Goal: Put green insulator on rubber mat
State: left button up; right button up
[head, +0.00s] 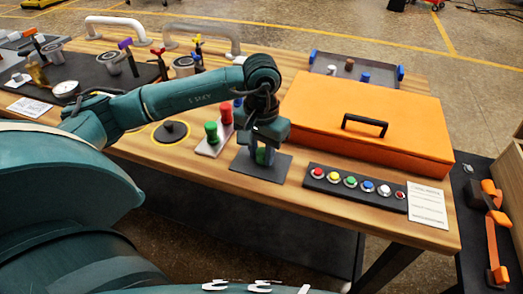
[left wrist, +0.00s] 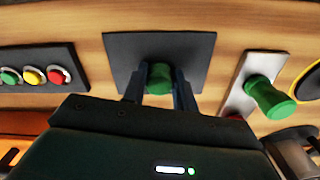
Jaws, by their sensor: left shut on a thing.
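The green insulator (head: 265,157) is between the fingers of my left gripper (head: 263,160), which is shut on it. In the left wrist view the green insulator (left wrist: 160,79) shows between the two fingers of the left gripper (left wrist: 160,88). It is upright over the dark square rubber mat (head: 262,175), near its middle. The mat (left wrist: 119,62) also shows around the fingers in the left wrist view. I cannot tell whether the insulator touches the mat. The fingers hide part of it. My right gripper is not in view.
A pale stand (head: 207,149) with another green piece (head: 211,133) and a red piece (head: 226,113) is left of the mat. A button panel (head: 355,188) is to its right. A large orange case (head: 365,100) lies behind. Bare wood (head: 225,172) shows in front.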

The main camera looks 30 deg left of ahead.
aim_at(262, 152)
pick_arm(q)
jog(key=shift+f, duration=0.1)
jog(key=o, duration=1)
jog(key=shift+c, duration=0.2)
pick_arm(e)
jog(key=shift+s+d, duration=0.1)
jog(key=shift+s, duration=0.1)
pick_arm(q)
jog(key=shift+r, duration=0.3)
notch_tip(262, 152, up, 12)
jog(key=shift+f+p, duration=0.15)
jog(key=shift+p, duration=0.15)
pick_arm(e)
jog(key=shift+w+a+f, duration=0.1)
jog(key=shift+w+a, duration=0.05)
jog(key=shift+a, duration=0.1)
